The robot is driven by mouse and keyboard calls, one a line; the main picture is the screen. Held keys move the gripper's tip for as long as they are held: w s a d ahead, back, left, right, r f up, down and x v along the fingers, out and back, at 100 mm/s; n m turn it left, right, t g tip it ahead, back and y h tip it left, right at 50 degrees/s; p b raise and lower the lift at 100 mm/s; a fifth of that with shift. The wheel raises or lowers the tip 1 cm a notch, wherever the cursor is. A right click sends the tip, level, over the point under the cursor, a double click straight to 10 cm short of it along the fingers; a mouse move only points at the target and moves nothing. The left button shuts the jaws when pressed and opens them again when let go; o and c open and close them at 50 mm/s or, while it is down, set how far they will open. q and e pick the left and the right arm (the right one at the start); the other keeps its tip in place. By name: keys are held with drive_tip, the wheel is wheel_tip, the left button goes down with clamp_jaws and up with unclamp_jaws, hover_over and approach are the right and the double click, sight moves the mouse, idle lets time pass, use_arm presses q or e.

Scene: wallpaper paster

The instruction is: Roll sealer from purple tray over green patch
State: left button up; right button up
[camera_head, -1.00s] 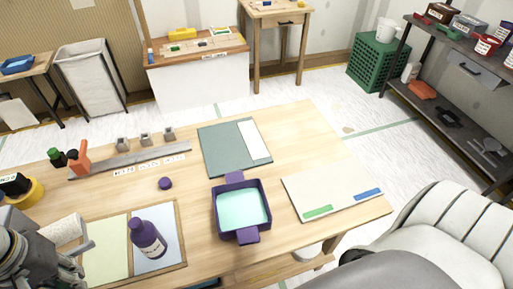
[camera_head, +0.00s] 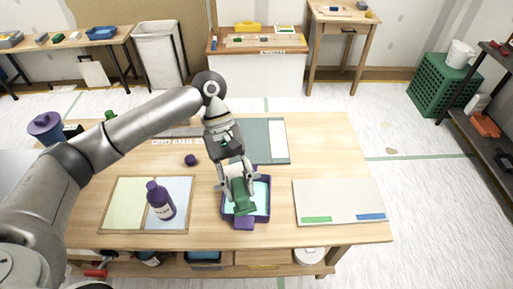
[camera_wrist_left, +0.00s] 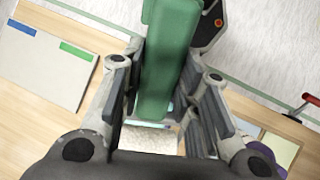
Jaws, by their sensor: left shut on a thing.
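My left gripper (camera_head: 236,176) is shut on a roller's green handle (camera_head: 241,196), above the purple tray (camera_head: 244,223). The tray holds pale teal liquid (camera_head: 262,195). In the left wrist view the green handle (camera_wrist_left: 165,62) stands between my fingers (camera_wrist_left: 166,88). A pale surface, perhaps the roller sleeve (camera_wrist_left: 150,140), shows below it. I cannot tell whether the roller touches the liquid. A white board (camera_head: 338,198) on the right carries a green strip (camera_head: 316,219) and a blue strip (camera_head: 370,217). A left board has a pale green panel (camera_head: 130,204) and a pale blue panel (camera_head: 180,190).
A purple bottle (camera_head: 161,202) stands on the pale blue panel. A purple cap (camera_head: 191,160) lies behind it. A dark green mat (camera_head: 266,142) lies behind the tray. The table (camera_head: 325,150) is bare behind the white board.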

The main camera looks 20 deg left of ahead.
sight(253, 175)
use_arm(q)
drive_tip(key=w+n+h+p, duration=0.1)
drive_tip(key=n+h, duration=0.1)
drive_tip(key=w+r+n+h+p, duration=0.1)
drive_tip(key=w+n+h, duration=0.1)
drive_tip(key=w+r+n+h+p, duration=0.1)
drive_tip(key=w+h, duration=0.1)
drive_tip(key=shift+w+d+n+t+h+p, duration=0.25)
drive_tip(key=shift+d+n+t+h+p, duration=0.05)
drive_tip(key=shift+d+n+h+p, duration=0.1)
drive_tip(key=shift+w+n+t+h, duration=0.3)
drive_tip(key=shift+w, duration=0.05)
use_arm(e)
wheel_tip(253, 175, up, 5)
drive_tip(key=w+a, duration=0.2)
use_arm(q)
drive_tip(key=f+b, duration=0.6)
drive_tip(key=shift+w+f+b, duration=0.15)
drive_tip(key=shift+w+b, duration=0.05)
drive_tip(key=shift+b, duration=0.1)
wheel_tip(253, 175, down, 3)
drive_tip(key=shift+f+b, duration=0.2)
drive_tip(key=shift+b, duration=0.2)
use_arm(e)
wheel_tip(253, 175, down, 7)
drive_tip(key=s+d, duration=0.1)
drive_tip(key=shift+f, duration=0.2)
drive_tip(key=shift+s+a, duration=0.1)
